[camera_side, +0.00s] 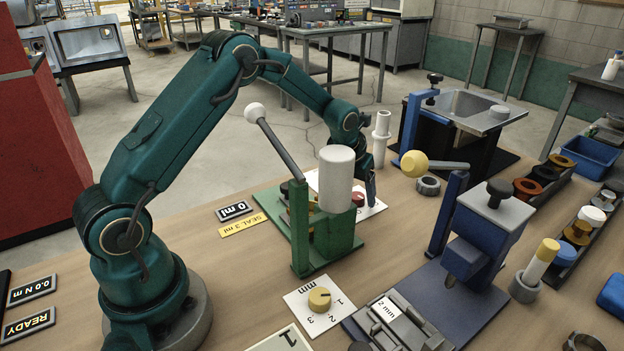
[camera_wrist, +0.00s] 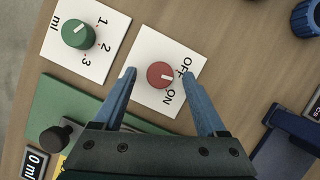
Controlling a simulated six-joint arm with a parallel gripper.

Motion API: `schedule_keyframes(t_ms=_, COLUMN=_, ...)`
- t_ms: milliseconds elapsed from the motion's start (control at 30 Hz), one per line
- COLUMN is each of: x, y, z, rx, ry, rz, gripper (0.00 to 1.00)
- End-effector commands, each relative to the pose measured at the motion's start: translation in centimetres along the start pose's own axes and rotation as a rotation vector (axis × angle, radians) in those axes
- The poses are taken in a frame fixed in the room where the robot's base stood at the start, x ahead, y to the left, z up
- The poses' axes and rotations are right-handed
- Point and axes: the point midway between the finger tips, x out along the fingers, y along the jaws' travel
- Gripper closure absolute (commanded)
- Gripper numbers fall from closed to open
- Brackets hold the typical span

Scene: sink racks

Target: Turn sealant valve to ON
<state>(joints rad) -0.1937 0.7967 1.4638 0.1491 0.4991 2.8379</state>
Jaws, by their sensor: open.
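The sealant valve is a round red knob (camera_wrist: 160,75) with a white pointer mark, on a white plate (camera_wrist: 150,101) printed OFF and ON. In the wrist view the pointer is on the side of the printed words; I cannot tell exactly which word it meets. My gripper (camera_wrist: 156,72) is open, with one blue finger on each side of the knob in the picture and gaps between. In the side view my gripper (camera_side: 370,186) is low behind the green press, and the red knob (camera_side: 358,199) is partly hidden there.
A green dial (camera_wrist: 78,34) marked in ml is beside the valve plate. The green press (camera_side: 322,235) with its white cylinder and ball-ended lever stands close by. Displays read 0 ml (camera_side: 234,210) and SEAL 3 ml (camera_side: 243,226). A blue press (camera_side: 480,235) stands to the right.

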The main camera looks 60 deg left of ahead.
Motion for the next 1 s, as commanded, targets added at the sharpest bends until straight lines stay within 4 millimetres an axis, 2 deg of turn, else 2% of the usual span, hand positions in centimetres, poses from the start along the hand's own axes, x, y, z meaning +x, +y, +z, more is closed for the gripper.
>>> schedule_keyframes(t_ms=433, x=-4.6, y=0.0, z=0.1, rx=0.0, ry=-0.002, rz=-0.001, gripper=0.26)
schedule_keyframes(t_ms=867, x=-5.1, y=0.0, z=0.0, rx=-0.005, ry=0.0, rz=0.0, gripper=0.26)
schedule_keyframes(t_ms=1000, x=-5.0, y=0.0, z=0.7, rx=-0.084, ry=-0.034, rz=-0.001, gripper=0.26)
